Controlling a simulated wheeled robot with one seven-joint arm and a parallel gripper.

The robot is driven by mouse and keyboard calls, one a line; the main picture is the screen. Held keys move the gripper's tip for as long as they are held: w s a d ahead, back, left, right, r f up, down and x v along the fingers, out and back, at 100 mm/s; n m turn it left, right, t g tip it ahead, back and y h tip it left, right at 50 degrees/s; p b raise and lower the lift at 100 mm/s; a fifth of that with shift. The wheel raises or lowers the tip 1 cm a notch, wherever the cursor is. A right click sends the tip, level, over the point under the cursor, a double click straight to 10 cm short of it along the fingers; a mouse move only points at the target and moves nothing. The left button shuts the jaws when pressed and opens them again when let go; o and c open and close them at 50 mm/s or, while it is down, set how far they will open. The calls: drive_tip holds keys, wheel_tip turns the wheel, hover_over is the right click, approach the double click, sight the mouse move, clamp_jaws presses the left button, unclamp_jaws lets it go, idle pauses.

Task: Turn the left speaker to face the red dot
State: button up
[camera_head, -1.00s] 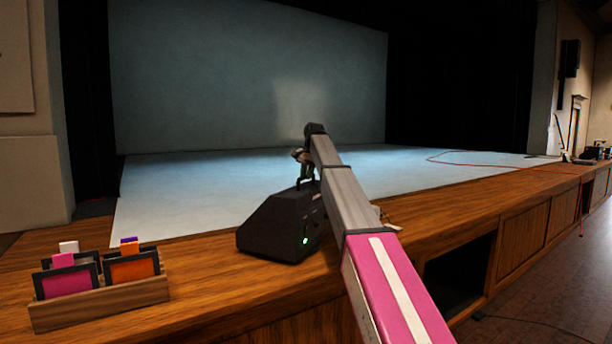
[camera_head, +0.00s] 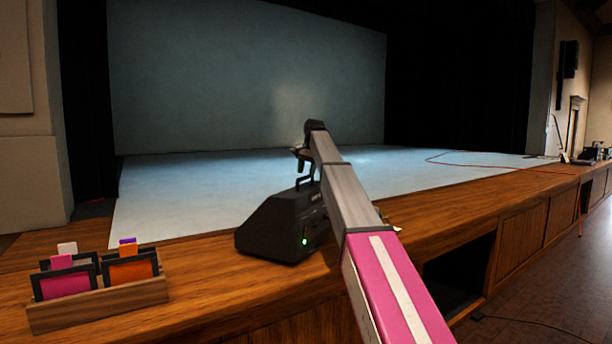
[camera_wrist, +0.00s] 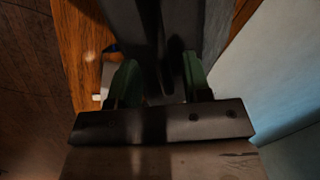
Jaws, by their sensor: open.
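A black wedge-shaped speaker (camera_head: 272,228) with a top handle and a small green light stands on the wooden stage edge in the head view. My gripper (camera_head: 301,158) is just above its handle, partly hidden by my arm. In the wrist view my gripper (camera_wrist: 160,82) has its two green fingers apart, with the dark handle and speaker body (camera_wrist: 158,45) between and beyond them. The fingers look clear of the handle.
A wooden holder (camera_head: 100,305) with pink and orange framed cards stands at the left on the wooden stage edge (camera_head: 215,290). The pale stage floor (camera_head: 200,190) behind is mostly clear. A red cable (camera_head: 470,164) lies at the right.

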wheel_tip(320, 180, up, 9)
drive_tip(key=d, duration=0.1)
drive_tip(key=shift+s+d, duration=0.25)
drive_tip(key=shift+s, duration=0.2)
drive_tip(key=shift+f, duration=0.15)
